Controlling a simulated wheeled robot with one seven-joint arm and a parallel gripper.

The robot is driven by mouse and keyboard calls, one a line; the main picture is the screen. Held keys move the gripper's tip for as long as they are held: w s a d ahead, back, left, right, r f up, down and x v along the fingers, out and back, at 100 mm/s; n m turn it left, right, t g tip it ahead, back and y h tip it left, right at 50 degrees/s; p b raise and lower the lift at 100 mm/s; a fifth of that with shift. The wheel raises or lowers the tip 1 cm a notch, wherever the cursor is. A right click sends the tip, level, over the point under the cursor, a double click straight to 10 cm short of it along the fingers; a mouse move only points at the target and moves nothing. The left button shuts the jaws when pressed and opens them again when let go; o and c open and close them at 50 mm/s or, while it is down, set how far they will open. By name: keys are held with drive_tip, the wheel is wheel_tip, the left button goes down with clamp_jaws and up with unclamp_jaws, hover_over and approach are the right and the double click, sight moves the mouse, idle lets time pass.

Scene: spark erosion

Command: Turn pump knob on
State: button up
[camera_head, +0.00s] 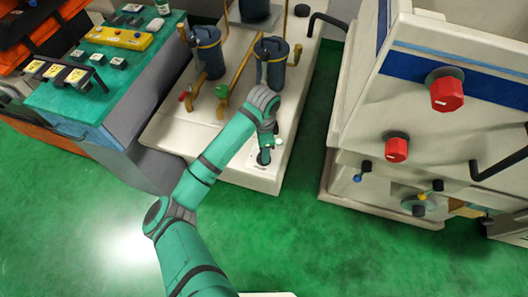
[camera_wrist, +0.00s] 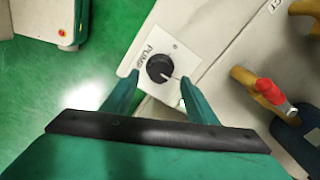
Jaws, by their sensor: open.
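The pump knob (camera_wrist: 160,69) is a round black dial with a white pointer line, on a white square plate (camera_wrist: 181,49) marked "PUMP" in the wrist view. Its pointer line runs toward the lower right of the picture. My gripper (camera_wrist: 157,88) is open, with one green finger on each side of the knob's lower part in the picture. I cannot tell whether the fingers touch the knob. In the head view my gripper (camera_head: 266,150) is over the front end of the white pump base (camera_head: 235,175), and it mostly hides the knob and plate.
Dark filter canisters (camera_head: 271,64) and brass pipes with a red-handled valve (camera_head: 186,96) stand behind on the base. A green-topped bench (camera_head: 75,98) is at left. A white machine with red knobs (camera_head: 445,92) is at right. Green floor (camera_head: 330,250) in front is clear.

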wheel_tip(320, 180, up, 7)
drive_tip(key=shift+f, duration=0.15)
idle(0.7)
